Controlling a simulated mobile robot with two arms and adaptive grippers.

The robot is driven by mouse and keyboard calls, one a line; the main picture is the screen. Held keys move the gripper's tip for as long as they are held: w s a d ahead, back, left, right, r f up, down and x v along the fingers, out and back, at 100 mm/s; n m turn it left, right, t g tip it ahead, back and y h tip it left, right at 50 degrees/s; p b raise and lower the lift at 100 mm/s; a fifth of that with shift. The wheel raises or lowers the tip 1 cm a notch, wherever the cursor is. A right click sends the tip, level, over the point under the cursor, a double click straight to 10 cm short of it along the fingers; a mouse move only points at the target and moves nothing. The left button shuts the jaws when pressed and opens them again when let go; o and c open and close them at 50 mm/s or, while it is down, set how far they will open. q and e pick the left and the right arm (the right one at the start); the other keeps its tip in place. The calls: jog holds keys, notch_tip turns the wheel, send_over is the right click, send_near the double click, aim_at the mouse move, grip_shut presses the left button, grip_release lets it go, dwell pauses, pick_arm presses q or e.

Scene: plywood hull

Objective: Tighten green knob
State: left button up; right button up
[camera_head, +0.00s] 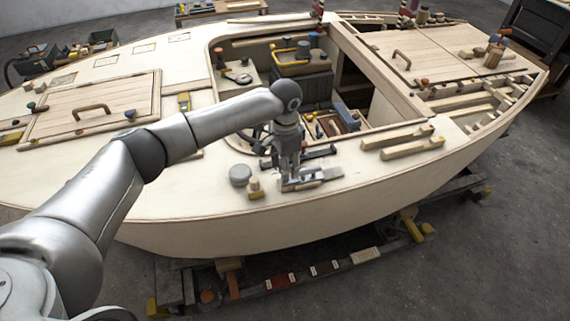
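A small dark green knob (31,105) shows at the left end of the hatch panel (95,103) on the pale plywood deck. It is too small to tell how far it is screwed down. My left arm reaches across the deck from the left, and my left gripper (288,176) points down at the near deck edge, far to the right of this knob. The fingertips are at or just above a grey metal fitting (318,176); I cannot tell whether they touch or grip it. My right gripper is not in view.
The near-left deck is mostly clear.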

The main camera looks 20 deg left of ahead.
pick_arm(q)
jog(key=c, duration=0.7)
jog(key=shift+r, duration=0.1)
jog(key=m+p, duration=0.2)
jog(key=m, duration=0.1)
jog(key=shift+r, duration=0.1)
jog(key=m+p, duration=0.2)
jog(key=m, duration=0.2)
jog(key=m+p, duration=0.1)
jog(key=m, duration=0.9)
jog(key=shift+w+m, duration=0.1)
jog(key=shift+m, duration=0.2)
